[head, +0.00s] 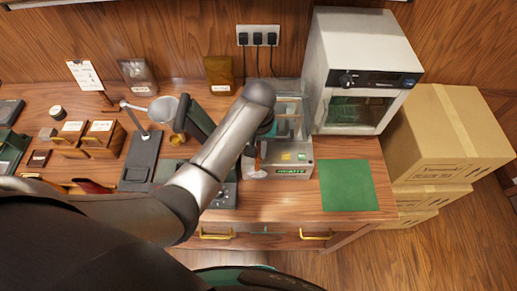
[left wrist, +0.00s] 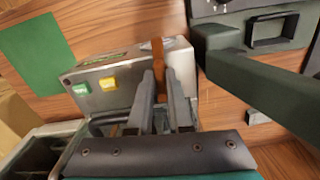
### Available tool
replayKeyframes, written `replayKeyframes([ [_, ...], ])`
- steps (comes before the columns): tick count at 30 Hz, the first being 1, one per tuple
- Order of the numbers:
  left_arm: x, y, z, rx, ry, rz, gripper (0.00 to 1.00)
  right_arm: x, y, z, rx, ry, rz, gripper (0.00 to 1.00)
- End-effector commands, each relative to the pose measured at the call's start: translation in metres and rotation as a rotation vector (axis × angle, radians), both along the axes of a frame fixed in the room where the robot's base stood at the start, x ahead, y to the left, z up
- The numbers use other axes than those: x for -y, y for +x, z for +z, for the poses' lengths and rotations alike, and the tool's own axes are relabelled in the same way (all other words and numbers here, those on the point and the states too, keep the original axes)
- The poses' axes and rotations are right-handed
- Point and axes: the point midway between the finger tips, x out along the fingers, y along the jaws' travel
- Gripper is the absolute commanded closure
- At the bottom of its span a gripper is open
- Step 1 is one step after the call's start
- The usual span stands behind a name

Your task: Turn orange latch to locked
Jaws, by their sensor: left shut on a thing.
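The orange latch (left wrist: 157,52) stands on the front of a pale metal machine (left wrist: 128,72) in the left wrist view. Its upper part shows above the fingertips; its lower part is hidden between the fingers. In the head view only a small orange piece of the latch (head: 259,160) shows beside my arm. My left gripper (left wrist: 160,78) is shut on the latch, with one finger on each side. In the head view my left arm covers most of the gripper. My right gripper is in neither view.
The machine carries a green button (left wrist: 81,88) and a yellow button (left wrist: 108,83). A green mat (head: 348,186) lies to its right. A white oven-like cabinet (head: 363,50) stands behind the mat. A dark bar (left wrist: 260,85) runs close beside the gripper in the wrist view.

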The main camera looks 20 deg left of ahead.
Motion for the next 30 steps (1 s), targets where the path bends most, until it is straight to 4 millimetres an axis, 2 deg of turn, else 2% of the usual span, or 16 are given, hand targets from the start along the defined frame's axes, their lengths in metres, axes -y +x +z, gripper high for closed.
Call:
replayKeyframes([
  [9, 0.0004, 0.0018, 0.0016, 0.005, -0.002, 0.111, 1.0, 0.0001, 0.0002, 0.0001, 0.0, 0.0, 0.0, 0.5],
  [25, -0.0001, 0.0021, 0.0018, 0.007, -0.001, 0.131, 1.0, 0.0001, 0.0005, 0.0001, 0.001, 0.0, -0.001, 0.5],
  [26, -0.0001, 0.0022, 0.0018, 0.007, -0.001, 0.131, 0.79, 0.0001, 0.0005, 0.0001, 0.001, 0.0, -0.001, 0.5],
  [30, -0.0002, 0.0016, 0.0013, 0.005, 0.0, 0.13, 0.64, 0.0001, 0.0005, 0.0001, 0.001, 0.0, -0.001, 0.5],
])
